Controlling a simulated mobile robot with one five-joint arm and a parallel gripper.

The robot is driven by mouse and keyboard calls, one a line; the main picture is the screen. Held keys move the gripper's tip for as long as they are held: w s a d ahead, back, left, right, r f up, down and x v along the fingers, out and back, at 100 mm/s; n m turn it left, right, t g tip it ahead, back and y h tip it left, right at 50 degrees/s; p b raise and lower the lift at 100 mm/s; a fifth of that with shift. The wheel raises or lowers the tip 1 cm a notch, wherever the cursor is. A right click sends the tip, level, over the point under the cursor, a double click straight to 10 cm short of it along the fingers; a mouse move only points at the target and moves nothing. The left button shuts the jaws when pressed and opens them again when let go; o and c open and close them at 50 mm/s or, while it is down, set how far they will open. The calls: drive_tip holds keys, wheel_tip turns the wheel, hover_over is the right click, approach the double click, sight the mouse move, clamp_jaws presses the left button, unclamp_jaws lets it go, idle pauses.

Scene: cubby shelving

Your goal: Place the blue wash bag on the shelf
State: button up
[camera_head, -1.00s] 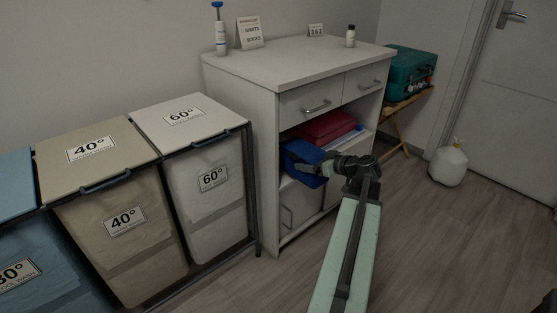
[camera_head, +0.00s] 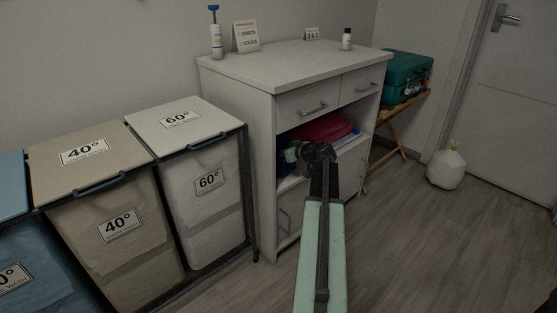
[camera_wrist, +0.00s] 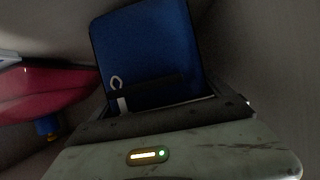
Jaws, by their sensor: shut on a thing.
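The blue wash bag (camera_wrist: 148,50) fills the upper middle of the wrist view, with a dark lower edge and a small light ring on its front. My gripper (camera_head: 297,152) is shut on the bag, and its dark jaws (camera_wrist: 150,118) are at the bag's near edge. In the head view my gripper is at the left part of the cabinet's open shelf (camera_head: 352,143), and the bag is mostly hidden. I cannot tell whether the bag touches the shelf board.
A red folded item (camera_head: 325,128) lies on the shelf to the right; it also shows in the wrist view (camera_wrist: 45,90). A small blue thing (camera_wrist: 47,127) is below it. Laundry bins (camera_head: 190,130) stand left of the cabinet (camera_head: 245,130).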

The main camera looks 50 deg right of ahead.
wheel_tip(320, 180, down, 2)
drive_tip(key=shift+f+b, duration=0.15)
drive_tip(key=shift+b, duration=0.35)
drive_tip(key=shift+r, duration=0.25)
drive_tip(key=shift+f, duration=0.15)
drive_tip(key=o, duration=1.8)
drive_tip(key=shift+c, duration=0.2)
drive_tip(key=shift+s+r+p, duration=0.1)
drive_tip(key=shift+r+p, duration=0.2)
drive_tip(key=shift+p, duration=0.1)
drive_tip(key=p+v, duration=0.4)
drive_tip(key=v, duration=0.7)
drive_tip(key=shift+s, duration=0.4)
drive_tip(key=shift+r, duration=0.1)
